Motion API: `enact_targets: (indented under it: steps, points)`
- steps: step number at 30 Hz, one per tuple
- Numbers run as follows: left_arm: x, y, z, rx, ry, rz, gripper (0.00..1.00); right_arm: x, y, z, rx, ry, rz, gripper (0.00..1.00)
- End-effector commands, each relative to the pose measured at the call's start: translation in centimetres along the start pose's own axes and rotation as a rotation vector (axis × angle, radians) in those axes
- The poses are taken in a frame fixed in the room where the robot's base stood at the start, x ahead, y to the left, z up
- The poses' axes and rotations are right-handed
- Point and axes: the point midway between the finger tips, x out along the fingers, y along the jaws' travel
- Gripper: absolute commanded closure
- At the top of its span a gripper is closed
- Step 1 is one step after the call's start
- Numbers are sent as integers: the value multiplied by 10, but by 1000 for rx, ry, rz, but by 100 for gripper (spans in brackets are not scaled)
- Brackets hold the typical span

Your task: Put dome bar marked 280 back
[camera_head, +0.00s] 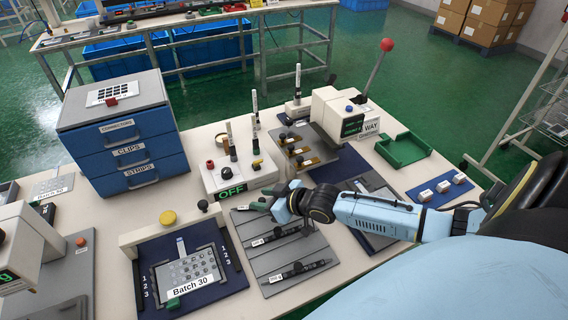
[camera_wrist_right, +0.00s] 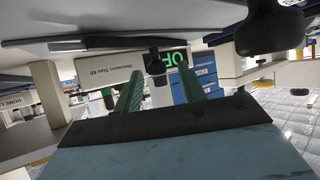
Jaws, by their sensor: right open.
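Each has a small white label, too small to read, so I cannot tell which is marked 280. My right gripper (camera_head: 262,205) is over the far end of this tray, open, and no bar shows in it. In the right wrist view its two green fingers (camera_wrist_right: 160,75) stand apart, with a dark knob and the lit OFF display (camera_wrist_right: 168,60) beyond them. The gripper hides part of the tray's far row. My left gripper is not in view.
The OFF box (camera_head: 240,178) with upright posts stands behind the tray. The Batch 30 fixture (camera_head: 186,268) is at the left, with a blue drawer cabinet (camera_head: 125,140) behind. A green open tray (camera_head: 403,149) and a blue mat (camera_head: 440,190) with white blocks are at the right.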

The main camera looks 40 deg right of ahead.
Motion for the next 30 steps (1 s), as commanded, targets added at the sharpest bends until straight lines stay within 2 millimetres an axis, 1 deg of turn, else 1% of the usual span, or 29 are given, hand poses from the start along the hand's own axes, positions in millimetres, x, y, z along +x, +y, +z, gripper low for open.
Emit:
enact_targets:
  steps: [1, 6, 12, 15, 21, 30]
  points:
    - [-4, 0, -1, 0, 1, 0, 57, -10, 0, 1, -1, -4, -1, 60]
    - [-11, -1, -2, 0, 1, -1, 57, -43, 0, 1, 0, -5, -1, 60]
    - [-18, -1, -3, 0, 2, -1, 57, -77, -1, 1, 0, -4, -1, 60]
    - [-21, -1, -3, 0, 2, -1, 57, -91, 0, 1, 0, -4, -1, 60]
    - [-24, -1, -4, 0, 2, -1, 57, -107, 0, 0, 0, -2, -1, 60]
    - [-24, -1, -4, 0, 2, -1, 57, -110, 0, 0, 0, 0, 0, 60]
